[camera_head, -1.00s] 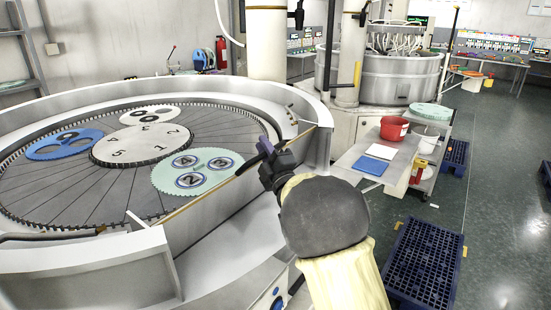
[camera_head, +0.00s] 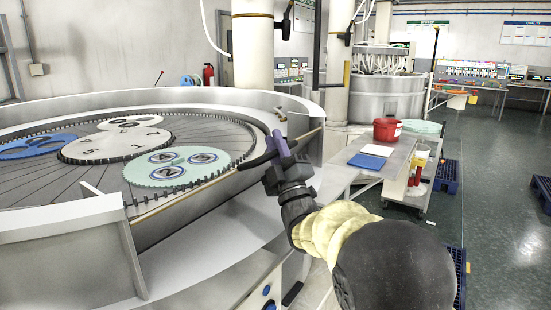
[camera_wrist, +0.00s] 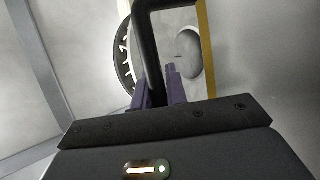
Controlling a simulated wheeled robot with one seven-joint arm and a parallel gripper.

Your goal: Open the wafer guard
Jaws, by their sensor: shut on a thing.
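The wafer guard (camera_head: 195,194) appears to be the panel with a yellow edge across the opening in the near wall of the big round lapping machine. A black bar handle (camera_head: 254,162) sits along it; the handle (camera_wrist: 149,50) shows as a dark loop in the wrist view. My gripper (camera_head: 280,145) is at the handle, and in the wrist view its purple fingers (camera_wrist: 157,84) are shut on one bar. Beyond the guard lies a green toothed carrier (camera_head: 150,180) with several round wafers. The guard's hinge or track cannot be made out.
The machine's white rim (camera_head: 60,235) flanks the guard. A white pillar (camera_head: 252,50) rises behind it. At right stand a metal table with a blue pad (camera_head: 366,161), a red bucket (camera_head: 387,129) and a cart. Open floor (camera_head: 490,190) lies further right.

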